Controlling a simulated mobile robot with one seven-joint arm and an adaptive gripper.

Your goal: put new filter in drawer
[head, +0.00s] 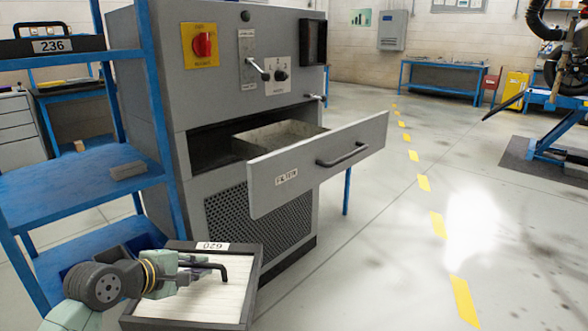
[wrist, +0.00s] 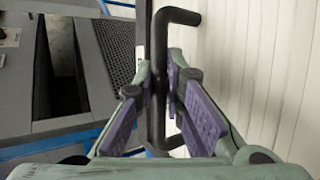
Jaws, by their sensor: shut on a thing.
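A filter with a dark frame and clean pale pleats (head: 190,300) is at the lower middle of the head view, in front of the grey cabinet. It has a white number label and a black bar handle (wrist: 158,75). My gripper (head: 205,272) is shut on that handle; in the wrist view its purple-padded fingers (wrist: 170,105) sit on both sides of the bar. The pale pleats fill the right of the wrist view. The filter drawer (head: 310,165), labelled FILTER, is pulled open above and to the right of the held filter. Its visible interior looks empty, but the front panel hides part of it.
A blue shelf rack (head: 75,190) stands close on the left, with a small grey block (head: 128,170) on it. Another dark handled filter labelled 236 (head: 52,46) is on its top shelf. The floor (head: 400,250) right of the cabinet is clear.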

